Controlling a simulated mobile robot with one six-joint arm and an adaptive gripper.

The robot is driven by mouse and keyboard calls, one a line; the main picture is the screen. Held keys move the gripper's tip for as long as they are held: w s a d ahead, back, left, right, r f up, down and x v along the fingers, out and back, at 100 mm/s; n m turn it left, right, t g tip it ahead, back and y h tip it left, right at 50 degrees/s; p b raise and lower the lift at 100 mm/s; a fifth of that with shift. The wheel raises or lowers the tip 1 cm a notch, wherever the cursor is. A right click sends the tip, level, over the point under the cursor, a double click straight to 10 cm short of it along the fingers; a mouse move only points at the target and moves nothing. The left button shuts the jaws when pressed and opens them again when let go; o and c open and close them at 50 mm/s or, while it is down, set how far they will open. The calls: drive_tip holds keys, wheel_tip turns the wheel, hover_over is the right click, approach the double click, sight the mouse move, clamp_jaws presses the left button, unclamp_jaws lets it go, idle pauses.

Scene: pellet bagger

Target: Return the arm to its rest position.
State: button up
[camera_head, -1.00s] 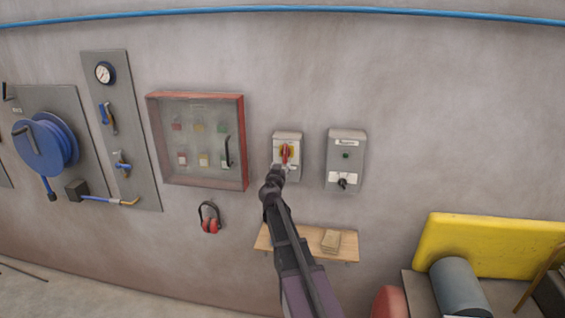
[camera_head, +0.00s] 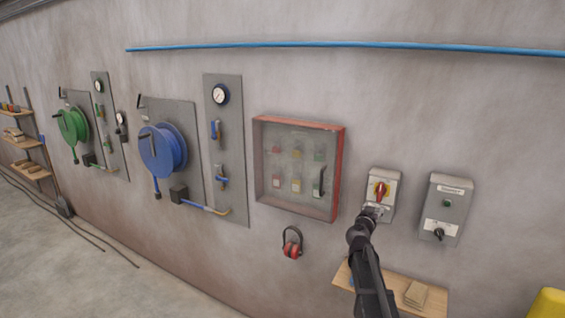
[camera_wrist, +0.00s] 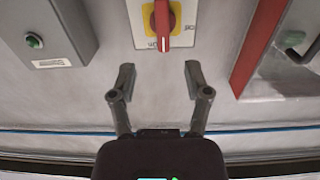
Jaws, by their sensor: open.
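My gripper (camera_wrist: 157,84) is open and empty in the wrist view, its two fingers spread apart. A red rotary switch handle (camera_wrist: 161,22) on a yellow plate lies just beyond the fingertips, between their lines; it is not between the fingers. In the head view my gripper (camera_head: 374,211) is at the lower edge of the switch box with the red handle (camera_head: 380,190). Whether it touches the box cannot be told. My arm reaches up from the bottom edge.
A grey control box (camera_head: 446,208) hangs right of the switch. A red-framed cabinet (camera_head: 339,176) hangs left. A wooden shelf (camera_head: 392,282) juts out below, close to my arm. Red ear muffs (camera_head: 292,243) and a blue hose reel (camera_head: 162,150) are farther left.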

drive_tip(key=s+a+f+g+y+b, duration=0.1)
drive_tip(key=s+a+f+g+b, duration=0.25)
drive_tip(key=s+f, duration=0.5)
drive_tip(key=s+a+f+g+y+b, duration=0.1)
drive_tip(key=s+a+f+g+b, duration=0.15)
drive_tip(key=s+f+g, duration=0.4)
drive_tip(key=s+a+f+n+g+y+b, duration=0.4)
drive_tip(key=s+a+f+n+y, duration=0.3)
drive_tip(key=s+a+f, duration=0.6)
drive_tip(key=s+a+y, duration=0.1)
drive_tip(key=s+a, duration=0.2)
drive_tip(key=shift+f+g, duration=0.3)
idle(0.4)
drive_tip(key=shift+c, duration=0.4)
